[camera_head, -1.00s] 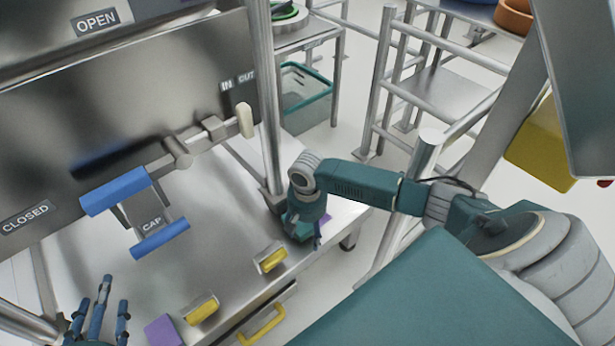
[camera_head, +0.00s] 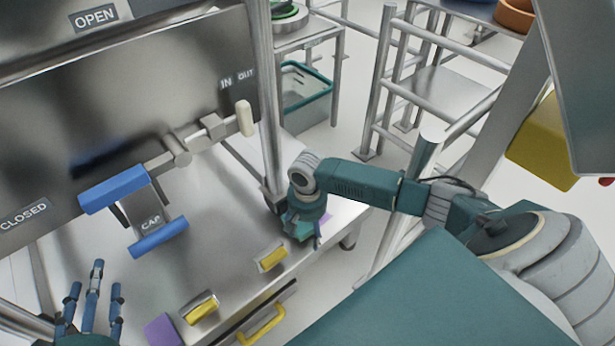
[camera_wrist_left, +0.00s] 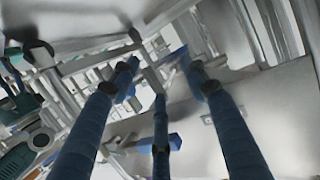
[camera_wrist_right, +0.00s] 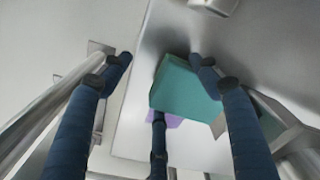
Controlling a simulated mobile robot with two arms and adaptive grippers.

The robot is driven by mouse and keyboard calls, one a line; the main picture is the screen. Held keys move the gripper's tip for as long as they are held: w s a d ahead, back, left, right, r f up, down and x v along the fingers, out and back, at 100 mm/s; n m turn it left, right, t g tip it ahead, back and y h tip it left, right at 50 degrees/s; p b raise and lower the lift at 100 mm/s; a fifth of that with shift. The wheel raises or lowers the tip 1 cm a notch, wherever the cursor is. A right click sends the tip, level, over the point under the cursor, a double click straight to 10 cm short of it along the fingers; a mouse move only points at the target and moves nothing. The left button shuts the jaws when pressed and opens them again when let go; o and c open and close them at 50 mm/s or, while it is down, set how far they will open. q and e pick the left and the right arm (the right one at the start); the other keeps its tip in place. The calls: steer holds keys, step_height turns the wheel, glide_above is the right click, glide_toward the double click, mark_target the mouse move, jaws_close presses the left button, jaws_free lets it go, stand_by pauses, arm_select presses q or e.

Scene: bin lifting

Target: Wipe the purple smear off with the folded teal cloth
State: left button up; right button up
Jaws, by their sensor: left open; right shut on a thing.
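The folded teal cloth (camera_wrist_right: 185,88) is between the blue fingers of my right gripper (camera_wrist_right: 160,90) in the right wrist view. My right gripper (camera_head: 303,232) is shut on it, low over the right end of the steel worktop. The purple smear (camera_wrist_right: 172,121) shows just past the cloth's lower edge, partly hidden by the cloth and a finger. In the head view a bit of the smear (camera_head: 327,217) shows beside the right gripper. My left gripper (camera_head: 92,285) is open and empty at the lower left; its spread fingers also show in the left wrist view (camera_wrist_left: 160,85).
Yellow-faced blocks (camera_head: 272,258) (camera_head: 201,309) and a purple piece (camera_head: 162,330) sit along the worktop's front edge. A yellow handle (camera_head: 262,325) projects in front.

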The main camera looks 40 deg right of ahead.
arm_select(q)
steer(key=shift+w+r, duration=0.15)
steer(key=shift+r, duration=0.25)
arm_select(e)
steer(key=shift+f, duration=0.35)
arm_select(q)
steer(key=shift+w+d+r+t, duration=0.1)
steer(key=shift+r+t, duration=0.15)
steer(key=shift+t, duration=0.05)
arm_select(e)
steer(key=shift+f, duration=0.2)
arm_select(q)
steer(key=shift+r+h, duration=0.15)
steer(key=shift+h, duration=0.15)
arm_select(e)
steer(key=shift+f, duration=0.1)
arm_select(q)
steer(key=shift+w+d+r, duration=0.1)
steer(key=shift+d+r, duration=0.05)
steer(key=shift+r, duration=0.1)
arm_select(e)
steer(key=shift+f, duration=0.2)
arm_select(q)
steer(key=shift+r+t, duration=0.3)
steer(key=shift+t, duration=0.1)
arm_select(e)
steer(key=shift+f, duration=0.15)
